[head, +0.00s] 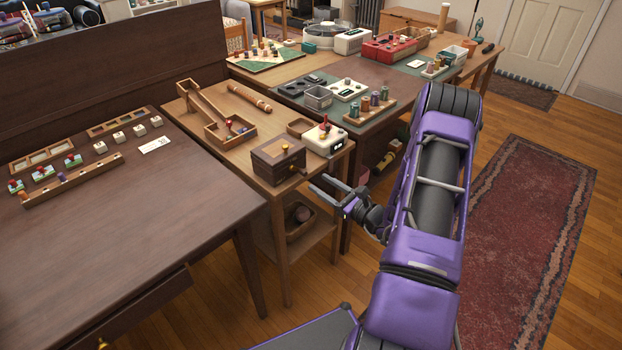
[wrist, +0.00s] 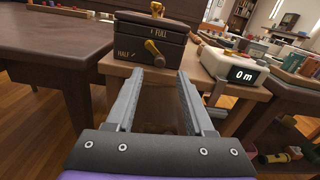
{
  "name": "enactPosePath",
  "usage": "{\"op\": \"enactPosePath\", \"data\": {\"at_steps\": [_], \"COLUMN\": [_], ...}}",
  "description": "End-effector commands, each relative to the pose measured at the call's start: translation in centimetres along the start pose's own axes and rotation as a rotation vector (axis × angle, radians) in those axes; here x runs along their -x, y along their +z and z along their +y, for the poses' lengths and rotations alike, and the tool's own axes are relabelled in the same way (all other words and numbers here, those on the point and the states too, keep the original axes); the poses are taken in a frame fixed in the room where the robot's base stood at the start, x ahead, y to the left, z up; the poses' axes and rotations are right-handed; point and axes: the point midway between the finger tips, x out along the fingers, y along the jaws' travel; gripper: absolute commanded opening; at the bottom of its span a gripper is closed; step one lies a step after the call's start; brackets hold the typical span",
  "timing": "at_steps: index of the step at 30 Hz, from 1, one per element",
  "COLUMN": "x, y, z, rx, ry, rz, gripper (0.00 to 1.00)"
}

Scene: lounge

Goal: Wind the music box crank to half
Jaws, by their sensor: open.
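The music box (head: 278,160) is a dark wooden box near the front edge of a small wooden table. It also shows in the wrist view (wrist: 128,38), with the labels "HALF" and "FULL" on its front. Its crank (wrist: 155,52) has a yellow-brown knob and sits on the front face, tilted to the upper left from its lower end. A small brass knob (wrist: 157,8) stands on the lid. My gripper (head: 318,183) is open and empty, in front of the box and apart from it. In the wrist view both fingers (wrist: 165,75) point toward the box.
A white device (wrist: 228,66) reading "0 m" stands to the right of the box, with a red lever (head: 325,124) on top. A wooden tray with a ramp (head: 220,125) lies behind. A large dark table (head: 100,230) stands at left.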

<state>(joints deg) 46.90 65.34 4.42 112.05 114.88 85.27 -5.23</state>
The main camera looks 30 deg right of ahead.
Motion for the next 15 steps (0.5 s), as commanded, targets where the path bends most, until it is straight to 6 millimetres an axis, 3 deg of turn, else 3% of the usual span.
{"op": "enactPosePath", "data": {"at_steps": [6, 15], "x": [-3.5, -4.9], "y": [-0.1, 0.0], "z": [0.0, 0.0], "rx": [0.001, 0.000], "ry": [0.002, 0.000], "rz": [-0.001, 0.000], "gripper": [0.53, 0.53]}}
